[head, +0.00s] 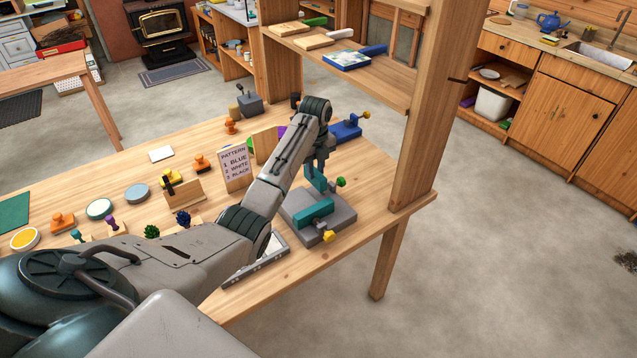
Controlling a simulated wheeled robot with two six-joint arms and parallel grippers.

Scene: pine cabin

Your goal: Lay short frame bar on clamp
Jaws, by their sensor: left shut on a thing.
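The clamp is a grey block (333,229) near the right end of the wooden workbench. A teal piece (316,213) lies across it, with a yellow knob (328,236) at its front and a green knob (341,182) at its back. Another teal piece (315,178) stands over the back of the block, right under my left gripper (321,160). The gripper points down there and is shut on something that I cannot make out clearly. I cannot tell the short frame bar from the clamp's teal parts. My right gripper is not in view.
A blue clamp-like tool (345,131) stands behind. A pattern card (235,168), stamps and round ink pads lie left of my arm. A metal-edged tray (262,262) lies partly under my arm. A shelf post (432,110) rises close on the right.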

